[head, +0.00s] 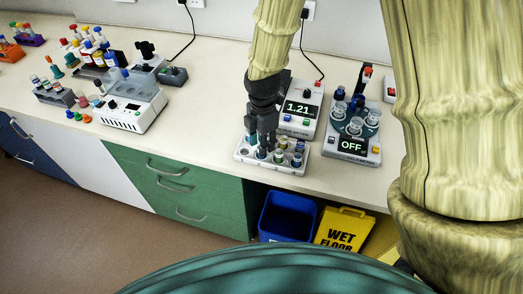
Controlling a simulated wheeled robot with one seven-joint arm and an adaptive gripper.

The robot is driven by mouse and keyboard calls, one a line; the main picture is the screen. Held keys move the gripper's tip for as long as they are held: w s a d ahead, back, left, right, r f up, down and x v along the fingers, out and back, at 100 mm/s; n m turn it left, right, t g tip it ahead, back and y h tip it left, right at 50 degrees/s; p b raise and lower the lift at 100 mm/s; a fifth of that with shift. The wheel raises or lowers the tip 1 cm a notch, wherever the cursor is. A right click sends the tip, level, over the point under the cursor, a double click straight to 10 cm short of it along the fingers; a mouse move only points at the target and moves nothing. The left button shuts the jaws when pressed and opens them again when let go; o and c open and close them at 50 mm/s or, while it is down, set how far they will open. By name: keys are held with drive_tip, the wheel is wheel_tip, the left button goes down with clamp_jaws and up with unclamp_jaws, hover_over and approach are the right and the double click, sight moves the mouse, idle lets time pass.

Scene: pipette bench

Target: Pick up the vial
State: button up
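A light grey rack (270,168) with several capped vials stands near the front edge of the bench. Vials show on its right side, such as one with a dark cap (297,160) and one with a teal top (279,156). My gripper (262,147) points down over the left and middle part of the rack, its dark fingertips among the vial tops. The fingers hide part of the rack. I cannot tell whether they touch or hold a vial.
A device reading 1.21 (300,107) stands behind the rack, and a device reading OFF (353,146) with clear cups stands to its right. A white instrument (132,108) and bottle racks are at left. Below are a blue bin (287,217) and a yellow wet-floor sign (343,229).

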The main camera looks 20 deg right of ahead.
drive_tip(key=shift+f, duration=1.2)
drive_tip(key=shift+s, duration=0.1)
drive_tip(key=c, duration=0.6)
drive_tip(key=shift+r, duration=0.1)
